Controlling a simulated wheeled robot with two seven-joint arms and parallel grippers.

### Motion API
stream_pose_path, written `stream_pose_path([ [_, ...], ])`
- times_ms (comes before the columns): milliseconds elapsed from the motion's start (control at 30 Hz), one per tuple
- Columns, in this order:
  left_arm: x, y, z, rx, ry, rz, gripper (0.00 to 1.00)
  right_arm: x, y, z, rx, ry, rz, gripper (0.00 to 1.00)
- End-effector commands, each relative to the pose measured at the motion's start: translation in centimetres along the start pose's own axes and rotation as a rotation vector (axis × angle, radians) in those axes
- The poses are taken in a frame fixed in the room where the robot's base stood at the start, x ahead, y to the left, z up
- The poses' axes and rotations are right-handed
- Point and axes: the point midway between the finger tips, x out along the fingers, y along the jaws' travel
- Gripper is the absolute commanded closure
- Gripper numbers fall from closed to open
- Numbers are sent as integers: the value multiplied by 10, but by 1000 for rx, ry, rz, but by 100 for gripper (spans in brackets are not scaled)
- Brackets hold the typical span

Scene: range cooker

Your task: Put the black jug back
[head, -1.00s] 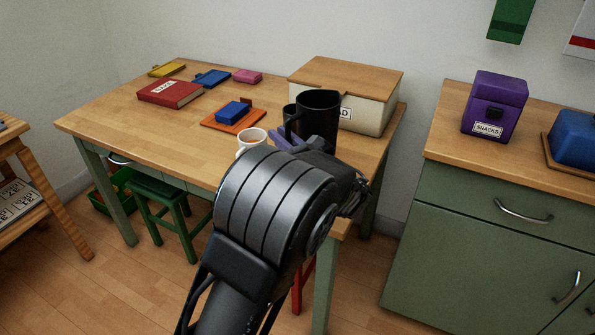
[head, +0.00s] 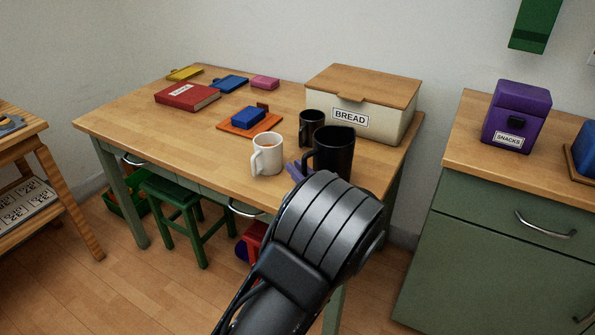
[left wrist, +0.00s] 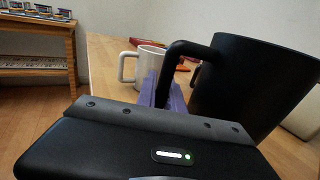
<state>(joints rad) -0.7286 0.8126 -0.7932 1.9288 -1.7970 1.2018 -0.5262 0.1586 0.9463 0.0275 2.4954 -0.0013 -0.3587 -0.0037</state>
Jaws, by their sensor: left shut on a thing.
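The black jug (head: 334,154) is upright near the front right of the wooden table. In the left wrist view the jug (left wrist: 245,85) is large at the right, its handle (left wrist: 172,62) pointing left. My left gripper (head: 295,169) has purple fingers, shut on the jug's handle; they also show in the left wrist view (left wrist: 164,95). The jug's lower part is hidden by my arm, so I cannot tell if its base touches the table. My right gripper is not in view.
A white mug (head: 267,156) stands just left of the jug, and a smaller black mug (head: 311,127) stands behind it. The bread box (head: 385,121) is at the back right. An orange board (head: 232,125) holds a blue block. The table's left front is clear.

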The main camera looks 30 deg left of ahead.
Motion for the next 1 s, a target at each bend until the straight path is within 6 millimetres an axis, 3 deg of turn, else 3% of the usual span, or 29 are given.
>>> stream_pose_path([
  [267, 0, 0, 0, -2, -2, 1, 100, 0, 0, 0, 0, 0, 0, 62],
  [300, 0, 0, -2, 0, 0, 0, 87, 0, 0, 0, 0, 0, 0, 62],
  [567, 0, 0, -1, 0, 0, 0, 66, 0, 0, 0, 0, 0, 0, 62],
  [867, 0, 0, 1, -1, 0, 0, 66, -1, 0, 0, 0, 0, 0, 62],
  [1000, -9, -1, 2, 0, 1, -2, 66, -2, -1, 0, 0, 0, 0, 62],
])
